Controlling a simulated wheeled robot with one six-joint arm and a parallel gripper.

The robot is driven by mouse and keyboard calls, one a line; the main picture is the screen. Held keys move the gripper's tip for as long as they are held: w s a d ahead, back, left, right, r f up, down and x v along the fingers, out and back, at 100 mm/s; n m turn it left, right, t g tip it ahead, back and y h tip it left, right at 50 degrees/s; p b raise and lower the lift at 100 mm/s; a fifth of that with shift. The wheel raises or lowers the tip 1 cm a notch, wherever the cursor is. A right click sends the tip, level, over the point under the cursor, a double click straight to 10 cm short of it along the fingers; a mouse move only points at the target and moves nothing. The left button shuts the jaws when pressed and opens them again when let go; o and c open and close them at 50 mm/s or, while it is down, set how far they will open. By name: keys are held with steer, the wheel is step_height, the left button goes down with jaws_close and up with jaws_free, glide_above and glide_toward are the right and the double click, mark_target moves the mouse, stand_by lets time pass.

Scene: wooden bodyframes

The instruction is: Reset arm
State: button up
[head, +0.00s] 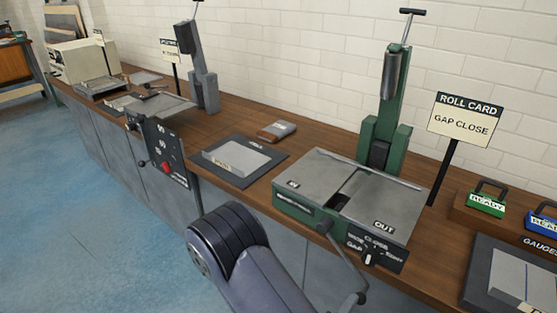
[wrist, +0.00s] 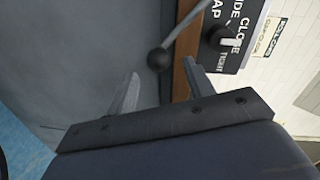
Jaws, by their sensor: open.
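My gripper (wrist: 162,85) is open in the wrist view, its two grey fingers spread apart. A dark round knob (wrist: 158,60) on a crank rod shows between and beyond the fingertips; I see no finger closed on it. The crank (head: 343,258) hangs from the front of the green roll machine (head: 295,207) in the head view. My arm rises in front of the bench left of the crank; my fingers are not visible there. The machine's gap dial (wrist: 225,40) shows close to the right finger in the wrist view.
The wooden bench (head: 235,127) runs along a white brick wall. A sign (head: 465,120) reads "ROLL CARD GAP CLOSE". A dark mat with a grey plate (head: 238,158), a green READY block (head: 487,199) and a grey machine (head: 160,105) stand on it. Blue floor (head: 90,200) is open at left.

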mark_target(358, 304)
steer(key=shift+f+v, duration=0.3)
steer(key=shift+v, duration=2.35)
steer(key=shift+r+x, duration=0.15)
steer(key=shift+x, duration=2.55)
steer(key=shift+r+x, duration=0.15)
steer(key=shift+x, duration=2.55)
steer(key=w+a+f+m+t+y+b, duration=0.1)
steer(key=w+a+f+m+b, duration=0.6)
steer(key=a+b, duration=0.3)
steer(key=shift+w+m+b, duration=0.5)
steer(key=shift+m+b, duration=0.1)
steer(key=shift+b, duration=0.1)
steer(key=shift+a+r, duration=0.1)
